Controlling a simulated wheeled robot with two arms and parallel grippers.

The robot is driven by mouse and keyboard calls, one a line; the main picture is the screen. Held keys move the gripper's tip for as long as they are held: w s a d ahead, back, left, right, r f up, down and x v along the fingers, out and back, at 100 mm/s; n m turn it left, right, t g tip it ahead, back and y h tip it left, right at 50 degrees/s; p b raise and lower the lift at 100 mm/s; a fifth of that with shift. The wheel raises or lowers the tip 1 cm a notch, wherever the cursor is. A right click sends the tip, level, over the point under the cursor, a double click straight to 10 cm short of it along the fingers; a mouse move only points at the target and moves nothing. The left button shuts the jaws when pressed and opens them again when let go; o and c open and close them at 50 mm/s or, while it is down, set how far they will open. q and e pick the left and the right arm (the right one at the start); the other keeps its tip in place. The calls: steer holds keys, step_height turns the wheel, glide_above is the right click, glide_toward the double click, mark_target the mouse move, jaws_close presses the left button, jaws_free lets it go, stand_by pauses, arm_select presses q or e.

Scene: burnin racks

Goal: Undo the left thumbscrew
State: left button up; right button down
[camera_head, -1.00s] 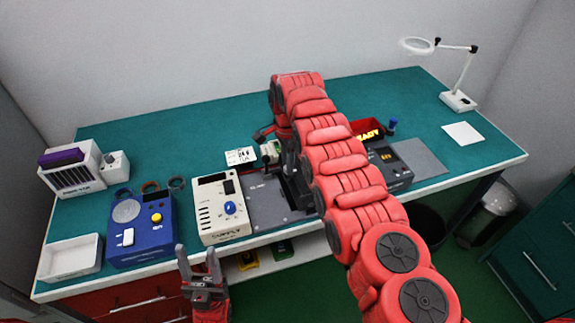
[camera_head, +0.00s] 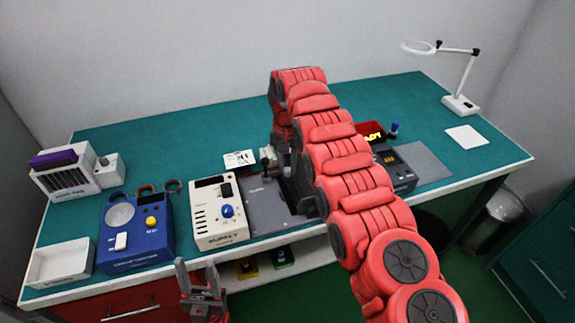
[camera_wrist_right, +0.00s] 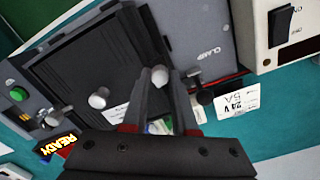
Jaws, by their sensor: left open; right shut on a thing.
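The left thumbscrew (camera_wrist_right: 159,77) is a pale round knob on the dark plate of the grey clamp fixture (camera_head: 262,208). In the right wrist view, my right gripper (camera_wrist_right: 160,84) is shut on it, one finger on each side. A second pale knob (camera_wrist_right: 98,97) stands apart on the same plate, outside the fingers. In the head view my right arm hides the knobs and the right fingertips. My left gripper (camera_head: 197,274) is open and empty in front of the bench edge, below the supply.
The white supply box (camera_head: 219,222) stands left of the fixture, and a black lever knob (camera_wrist_right: 204,97) rises close to my right fingers. A blue device (camera_head: 136,235) and white tray (camera_head: 62,263) are further left. A READY sign (camera_head: 373,137) stands behind on the right.

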mark_target(287, 169)
steer(key=n, duration=0.5)
steer(key=shift+n, duration=0.3)
stand_by(0.5)
steer(key=c, duration=0.7)
jaws_free()
steer(key=shift+r, duration=0.1)
step_height(287, 169, up, 17)
steer(key=p, duration=1.6)
steer(key=shift+r, duration=0.1)
